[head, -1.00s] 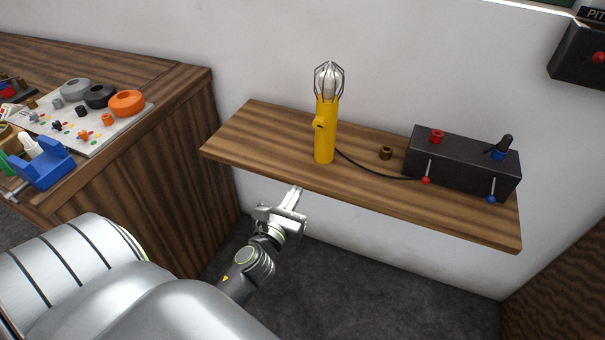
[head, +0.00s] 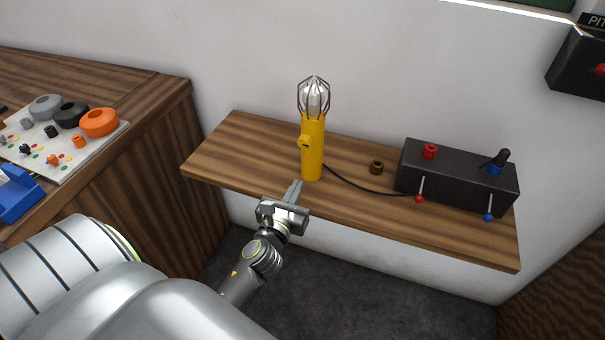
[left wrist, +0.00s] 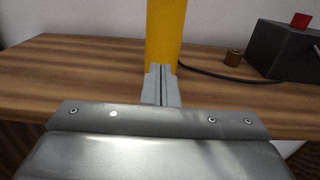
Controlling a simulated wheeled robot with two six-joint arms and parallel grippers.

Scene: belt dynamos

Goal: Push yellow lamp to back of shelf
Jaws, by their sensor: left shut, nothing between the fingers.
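The yellow lamp (head: 313,150) stands upright on the wooden shelf (head: 232,150), with a wire cage over its bulb and a black cable running right. It stands nearer the shelf's front edge than the wall. My left gripper (head: 297,187) is shut and empty, with its fingertips over the shelf's front edge, close to the lamp's base. In the left wrist view the shut fingers (left wrist: 161,84) point at the lower part of the lamp (left wrist: 165,35); I cannot tell whether they touch it. The lamp's top is cut off there. My right gripper is not in view.
A black box (head: 455,180) with red and blue terminals and levers stands at the shelf's right. A small brown knob (head: 376,167) sits between it and the lamp. Bare shelf lies left of and behind the lamp. A wooden cabinet (head: 150,130) stands at the left.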

